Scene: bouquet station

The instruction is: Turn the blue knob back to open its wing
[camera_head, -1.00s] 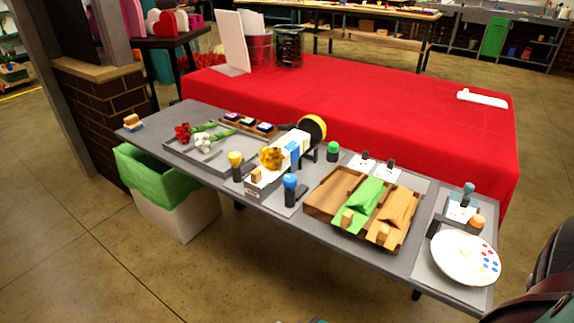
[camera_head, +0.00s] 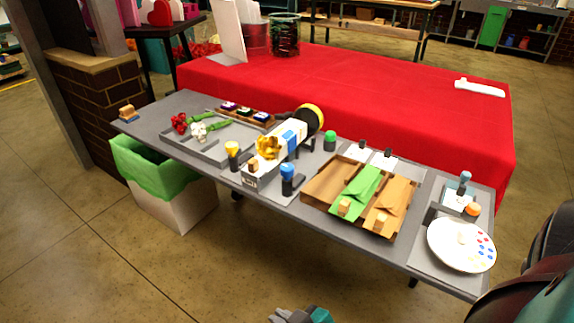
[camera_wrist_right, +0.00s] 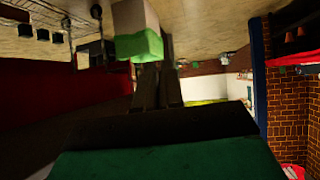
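The blue knob (camera_head: 287,171) stands upright on a dark post at the front edge of the table, right of a long white holder (camera_head: 296,130). Which part is the blue knob's wing, I cannot tell. My right gripper (camera_head: 291,315) is at the bottom edge of the head view, well below the blue knob and apart from it. Its fingers (camera_wrist_right: 157,86) look close together and empty in the right wrist view. My left gripper is out of view.
A wooden tray (camera_head: 322,184) with green and brown wrappers lies right of the knob. A grey flower tray (camera_head: 218,152) is at left, a white plate (camera_head: 440,250) at far right. A green-lined bin (camera_head: 190,208) stands below the table. The floor in front is clear.

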